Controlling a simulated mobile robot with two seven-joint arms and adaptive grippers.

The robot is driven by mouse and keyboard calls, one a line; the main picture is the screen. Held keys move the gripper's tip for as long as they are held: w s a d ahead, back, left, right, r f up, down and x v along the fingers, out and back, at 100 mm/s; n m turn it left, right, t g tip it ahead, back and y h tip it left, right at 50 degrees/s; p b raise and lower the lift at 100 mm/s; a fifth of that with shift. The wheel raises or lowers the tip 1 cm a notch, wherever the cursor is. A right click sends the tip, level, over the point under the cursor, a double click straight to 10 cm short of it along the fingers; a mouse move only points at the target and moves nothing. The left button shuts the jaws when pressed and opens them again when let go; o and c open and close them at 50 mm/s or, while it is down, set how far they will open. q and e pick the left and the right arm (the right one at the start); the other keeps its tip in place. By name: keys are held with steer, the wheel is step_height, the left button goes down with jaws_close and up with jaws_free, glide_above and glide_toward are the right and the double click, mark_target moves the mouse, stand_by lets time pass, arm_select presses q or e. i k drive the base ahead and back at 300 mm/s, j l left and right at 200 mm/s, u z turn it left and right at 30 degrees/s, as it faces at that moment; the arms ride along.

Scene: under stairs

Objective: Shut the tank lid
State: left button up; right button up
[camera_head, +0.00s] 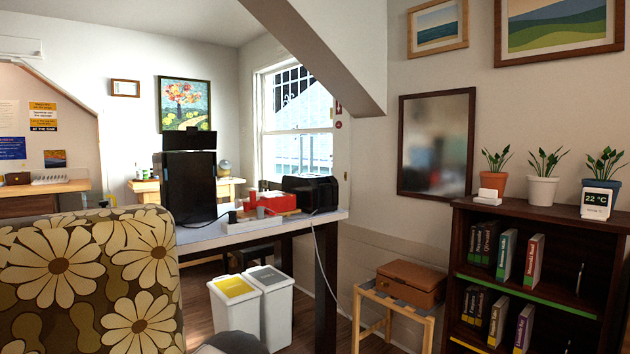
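No tank with a lid can be made out for certain in the head view. A tall black box (187,190) stands at the left of the white-topped table (295,224), with a flat dark panel (188,140) showing just above it. I cannot tell whether the two are joined. A black appliance (311,193) sits at the table's right end, beside a red item (272,203). Neither of my grippers is in view.
A flowered chair back (88,285) blocks the lower left. Two bins, one yellow-topped (233,312) and one grey-topped (272,303), stand by the table. A wooden stand (402,310) holds a brown case (411,283). A dark bookshelf (540,222) fills the right.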

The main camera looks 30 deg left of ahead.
mark_target(191, 139)
steer(key=i+z, duration=0.15)
steer(key=z, duration=0.3)
steer(key=i+j+z, duration=0.15)
steer(key=z, duration=0.3)
steer(key=i+j+z, duration=0.1)
steer(key=z, duration=0.35)
steer(key=i+j+z, duration=0.1)
steer(key=j+z, duration=0.2)
steer(key=z, duration=5.65)
